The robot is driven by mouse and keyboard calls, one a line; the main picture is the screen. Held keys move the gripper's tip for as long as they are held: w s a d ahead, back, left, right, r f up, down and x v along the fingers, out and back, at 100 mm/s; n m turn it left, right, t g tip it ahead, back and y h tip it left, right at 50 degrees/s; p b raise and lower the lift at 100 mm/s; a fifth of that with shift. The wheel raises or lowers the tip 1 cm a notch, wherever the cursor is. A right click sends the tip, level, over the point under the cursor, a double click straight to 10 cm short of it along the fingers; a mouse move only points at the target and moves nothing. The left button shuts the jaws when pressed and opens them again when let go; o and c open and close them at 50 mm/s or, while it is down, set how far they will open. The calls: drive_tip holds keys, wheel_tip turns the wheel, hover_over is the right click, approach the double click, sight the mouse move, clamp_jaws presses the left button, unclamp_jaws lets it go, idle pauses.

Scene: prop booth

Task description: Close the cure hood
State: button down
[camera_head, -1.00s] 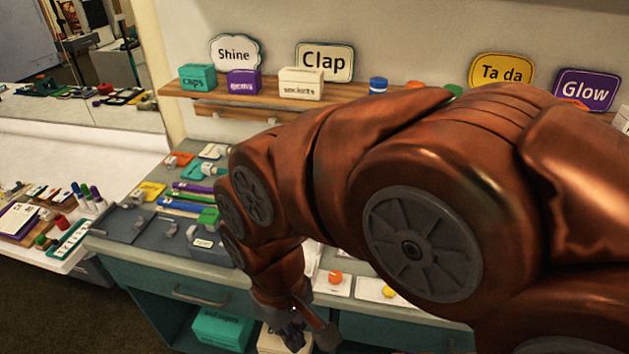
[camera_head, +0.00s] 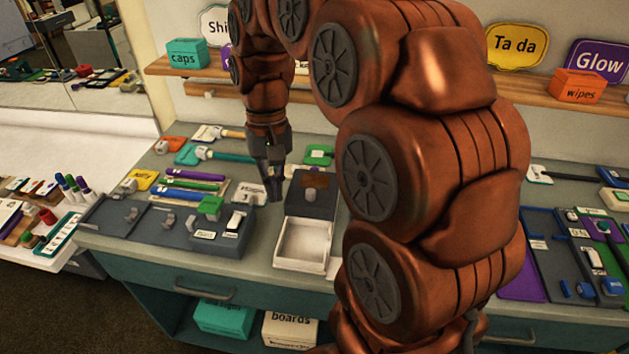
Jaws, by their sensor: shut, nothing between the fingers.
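The cure hood (camera_head: 317,207) is a grey cover with a dark amber window and a pale round knob, on the counter in the middle. It sits at the back of its unit, and the pale open tray (camera_head: 302,241) in front of it is uncovered and looks empty. My gripper (camera_head: 275,192) points down just left of the hood, shut and empty. It looks apart from the hood, but its exact height above the counter is hard to tell. My arm hides what lies to the right of the hood.
A dark grey panel (camera_head: 157,229) with small fixtures and a green block (camera_head: 210,206) lies left of the hood. Tools and tags lie behind it. A shelf with a teal caps box (camera_head: 186,53) and an orange wipes box (camera_head: 578,86) runs along the wall.

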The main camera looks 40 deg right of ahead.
drive_tip(key=w+d+f+m+b, duration=0.1)
drive_tip(key=w+d+m, duration=0.2)
drive_tip(key=w+d, duration=0.65)
drive_tip(key=m+y+b, duration=0.1)
drive_tip(key=m+b, duration=0.3)
drive_tip(key=b, duration=0.1)
hover_over(318, 183)
drive_tip(key=w+d, duration=0.1)
drive_tip(key=d, duration=0.1)
drive_tip(key=f, duration=0.8)
drive_tip(key=shift+w+f, duration=0.1)
drive_tip(key=shift+w, duration=0.1)
drive_tip(key=shift+p+x, duration=0.9)
drive_tip(key=shift+x, duration=1.55)
drive_tip(key=shift+s+a+p, duration=0.35)
drive_tip(key=shift+s+a, duration=0.15)
drive_tip(key=shift+a, duration=0.3)
drive_tip(key=shift+s+a+p, duration=0.3)
drive_tip(key=shift+s+a, duration=0.2)
drive_tip(key=shift+a, duration=0.35)
drive_tip(key=shift+a, duration=0.1)
